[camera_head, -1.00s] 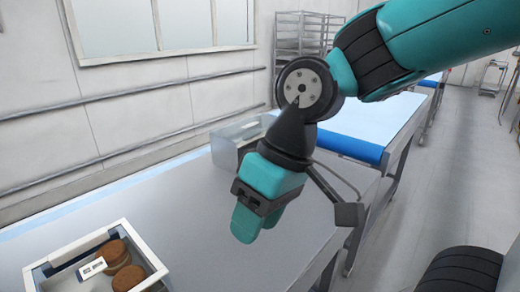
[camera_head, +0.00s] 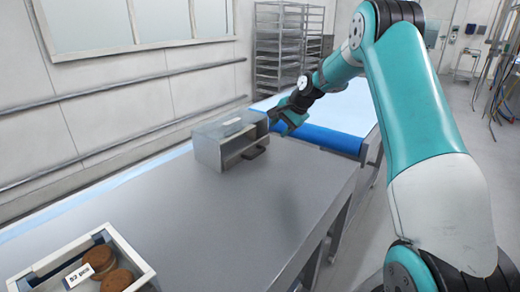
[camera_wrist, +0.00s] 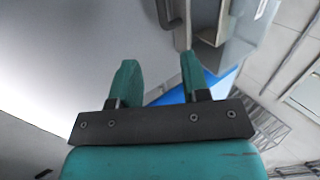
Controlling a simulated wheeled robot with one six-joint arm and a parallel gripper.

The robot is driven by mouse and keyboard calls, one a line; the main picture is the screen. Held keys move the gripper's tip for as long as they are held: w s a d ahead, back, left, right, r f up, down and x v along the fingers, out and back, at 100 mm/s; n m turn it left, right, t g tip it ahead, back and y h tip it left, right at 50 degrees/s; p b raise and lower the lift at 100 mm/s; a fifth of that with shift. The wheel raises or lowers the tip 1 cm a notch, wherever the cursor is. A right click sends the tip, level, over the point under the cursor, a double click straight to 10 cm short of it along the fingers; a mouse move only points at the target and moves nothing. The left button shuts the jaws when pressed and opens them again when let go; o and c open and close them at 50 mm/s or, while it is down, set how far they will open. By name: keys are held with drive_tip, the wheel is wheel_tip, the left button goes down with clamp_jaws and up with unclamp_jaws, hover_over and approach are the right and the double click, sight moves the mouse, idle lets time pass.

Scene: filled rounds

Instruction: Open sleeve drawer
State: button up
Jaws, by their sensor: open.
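The sleeve drawer is in a grey box (camera_head: 208,153) with a clear-looking top, standing on the steel table. A dark handle (camera_head: 253,153) sticks out low on its front, and the drawer looks shut. My gripper (camera_head: 291,120) is just right of the box and above the handle, apart from it. In the wrist view my gripper (camera_wrist: 158,80) is open, with nothing between its two green fingers. The box (camera_wrist: 236,30) shows at the upper right there, beyond the fingers, with the dark handle (camera_wrist: 165,12) at the top.
A white-rimmed tray (camera_head: 128,252) with brown rounds (camera_head: 103,260) and a small label (camera_head: 79,276) sits at the near left of the table (camera_head: 215,225). A blue-edged conveyor (camera_head: 330,138) lies behind my gripper. The middle of the table is clear.

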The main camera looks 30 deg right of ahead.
sight(260, 152)
drive_tip(key=p+x, duration=0.3)
drive_tip(key=x, duration=1)
drive_tip(key=shift+a, duration=0.1)
